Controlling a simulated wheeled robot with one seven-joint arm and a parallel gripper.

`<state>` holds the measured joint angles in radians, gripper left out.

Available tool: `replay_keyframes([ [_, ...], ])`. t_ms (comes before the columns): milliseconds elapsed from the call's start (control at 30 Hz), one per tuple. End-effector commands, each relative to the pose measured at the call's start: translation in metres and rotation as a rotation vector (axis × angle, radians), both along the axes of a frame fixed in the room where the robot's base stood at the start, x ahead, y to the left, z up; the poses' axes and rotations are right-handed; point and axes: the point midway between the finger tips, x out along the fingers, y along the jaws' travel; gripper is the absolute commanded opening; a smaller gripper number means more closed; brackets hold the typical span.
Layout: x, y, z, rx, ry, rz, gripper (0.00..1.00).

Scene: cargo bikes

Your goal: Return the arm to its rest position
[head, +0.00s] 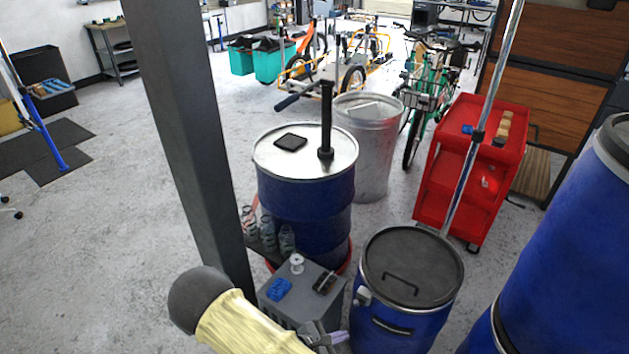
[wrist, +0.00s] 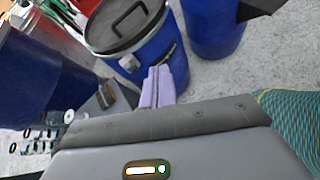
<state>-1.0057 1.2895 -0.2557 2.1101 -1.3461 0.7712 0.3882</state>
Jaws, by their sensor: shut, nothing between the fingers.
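My gripper (head: 332,339) is at the bottom edge of the head view, low between a small grey cabinet and a lidded blue barrel. Its two lilac fingers (wrist: 158,74) lie together in the wrist view with nothing between them. My arm, with a pale yellow link, reaches in from the bottom of the head view. The lidded blue barrel (head: 395,325) stands just right of the gripper, and its grey lid and handle show beyond the fingers in the wrist view (wrist: 125,20). I cannot tell the exact gap between fingers and barrel.
A grey cabinet (head: 318,312) holds a blue item (head: 279,289) and a white spool (head: 296,264). Glass bottles (head: 268,233) stand behind it. A grey post (head: 185,130), a blue drum (head: 300,205), a red cart (head: 455,190) and large blue barrels (head: 575,250) stand around.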

Motion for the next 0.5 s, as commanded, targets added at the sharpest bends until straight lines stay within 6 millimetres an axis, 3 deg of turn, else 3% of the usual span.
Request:
replay_keyframes([
  [200, -0.013, -0.024, 0.05, 0.195, -0.033, -0.358, 0.0],
  [500, -0.033, -0.044, 0.113, 0.485, -0.106, -0.792, 0.0],
])
